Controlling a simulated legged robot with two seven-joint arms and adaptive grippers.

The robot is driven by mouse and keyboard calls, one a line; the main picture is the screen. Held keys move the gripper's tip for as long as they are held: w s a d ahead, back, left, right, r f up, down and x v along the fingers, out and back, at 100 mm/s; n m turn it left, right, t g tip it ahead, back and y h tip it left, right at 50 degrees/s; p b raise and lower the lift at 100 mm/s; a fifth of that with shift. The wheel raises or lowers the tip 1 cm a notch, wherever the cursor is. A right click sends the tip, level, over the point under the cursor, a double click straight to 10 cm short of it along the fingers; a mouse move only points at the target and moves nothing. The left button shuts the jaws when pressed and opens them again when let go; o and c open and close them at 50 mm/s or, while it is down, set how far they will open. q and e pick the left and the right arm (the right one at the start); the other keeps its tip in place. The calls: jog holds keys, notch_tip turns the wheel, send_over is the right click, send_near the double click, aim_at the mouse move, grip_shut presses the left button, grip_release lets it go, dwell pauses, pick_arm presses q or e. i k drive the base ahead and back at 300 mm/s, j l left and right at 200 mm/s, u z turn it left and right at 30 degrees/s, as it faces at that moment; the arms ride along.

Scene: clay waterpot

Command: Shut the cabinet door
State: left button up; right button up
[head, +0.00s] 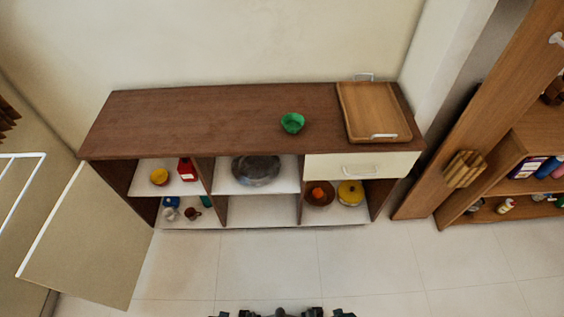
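The cabinet (200,108) is a long low unit with a dark brown top and open white shelves. Its pale door (88,240) stands wide open at the left end, swung out toward me over the floor. The door's inner edge meets the cabinet's left front corner. The left compartments behind it are exposed. Neither of my grippers can be made out; only dark parts of my own body show at the bottom edge.
A green bowl (292,123) and a wooden tray (373,111) sit on the cabinet top. A white drawer (361,166) is shut at the right. Shelves hold a grey round dish (256,170) and small items. The tiled floor (270,265) in front is clear. A wooden shelf unit (515,150) stands right.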

aim_at(93, 247)
jog(key=j+u, duration=0.1)
jog(key=u, duration=0.3)
jog(key=j+u, duration=0.15)
jog(key=u, duration=0.2)
jog(key=i+j+u, duration=0.1)
jog(key=u, duration=0.3)
